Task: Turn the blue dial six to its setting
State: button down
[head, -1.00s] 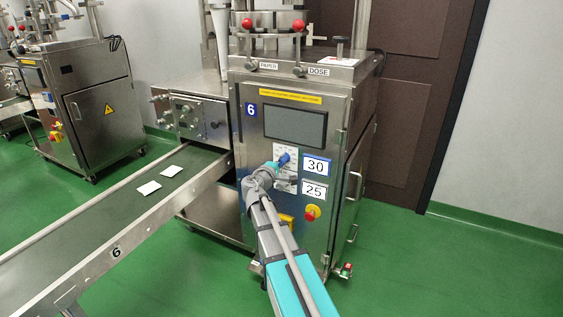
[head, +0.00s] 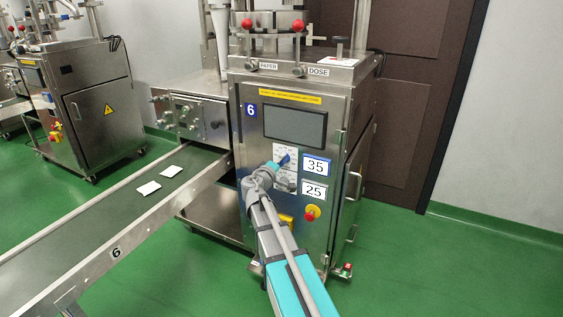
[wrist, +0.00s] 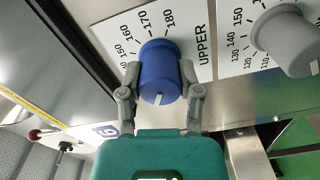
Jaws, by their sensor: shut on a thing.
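The blue dial (wrist: 160,72) sits on a white scale plate lettered UPPER in the wrist view, with 150, 160, 170 and 180 showing around it. My gripper (wrist: 160,92) is shut on the blue dial, one finger on each side. A white mark shows on the dial's near face, by its lower edge. In the head view the dial (head: 284,159) is partly hidden by my gripper (head: 274,168). Beside it, a blue-framed display (head: 316,166) reads 35. The machine (head: 290,110) bears a blue 6.
A grey dial (wrist: 287,40) with its own scale stands close on the right in the wrist view. A second display (head: 314,190) reads 25. A red and yellow stop button (head: 312,212) is below. A conveyor (head: 110,215) with two white packets runs left.

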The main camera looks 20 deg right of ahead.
jog(key=shift+c, duration=1.4)
grip_release()
jog(key=shift+s+a, duration=0.1)
jog(key=v, duration=1.1)
jog(key=shift+s+a, duration=0.25)
jog(key=shift+a, duration=0.05)
